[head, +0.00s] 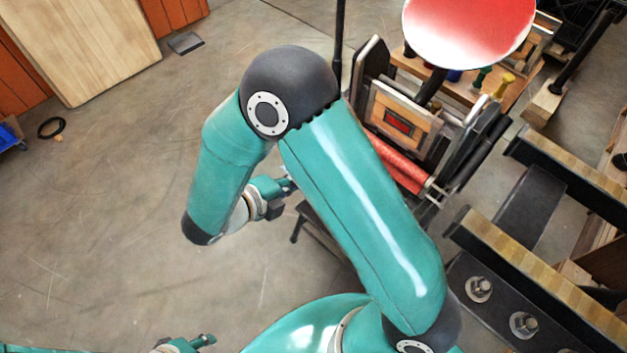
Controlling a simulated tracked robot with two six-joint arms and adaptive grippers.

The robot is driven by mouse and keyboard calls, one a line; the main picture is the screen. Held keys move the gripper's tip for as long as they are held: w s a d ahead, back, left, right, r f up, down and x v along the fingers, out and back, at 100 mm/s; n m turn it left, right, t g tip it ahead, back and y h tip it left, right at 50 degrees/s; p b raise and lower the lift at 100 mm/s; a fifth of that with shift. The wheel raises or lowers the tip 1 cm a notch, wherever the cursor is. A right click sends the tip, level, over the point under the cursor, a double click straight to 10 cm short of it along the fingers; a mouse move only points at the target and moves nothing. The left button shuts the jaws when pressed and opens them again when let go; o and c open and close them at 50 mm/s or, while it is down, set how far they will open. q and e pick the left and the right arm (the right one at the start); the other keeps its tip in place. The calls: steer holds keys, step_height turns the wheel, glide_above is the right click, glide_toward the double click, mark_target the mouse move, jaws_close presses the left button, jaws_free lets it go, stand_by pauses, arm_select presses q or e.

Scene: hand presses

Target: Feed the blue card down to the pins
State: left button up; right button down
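I cannot make out a blue card or the pins in the head view. A hand press (445,140) stands at the upper right, with a round red-and-white ink disc (468,30), a wooden-framed bed holding a small red block (398,122) and red rollers (395,160). My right arm crosses the middle and hides part of the press. My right gripper (285,187) is partly hidden behind that arm, left of the press and apart from it. My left gripper (200,341) shows only at the bottom edge, far from the press. Neither gripper's opening can be judged.
A wooden shelf (520,65) behind the press holds several coloured handles, one yellow (504,85). Dark beams with wooden tops (540,275) and large bolts fill the lower right. A wooden board (85,45) leans at the upper left. The concrete floor at left is mostly clear.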

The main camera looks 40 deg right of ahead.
steer(key=shift+s+d, duration=0.15)
steer(key=shift+d, duration=0.3)
arm_select(q)
steer(key=shift+w+d, duration=0.1)
steer(key=shift+d, duration=0.1)
arm_select(e)
steer(key=shift+s, duration=0.1)
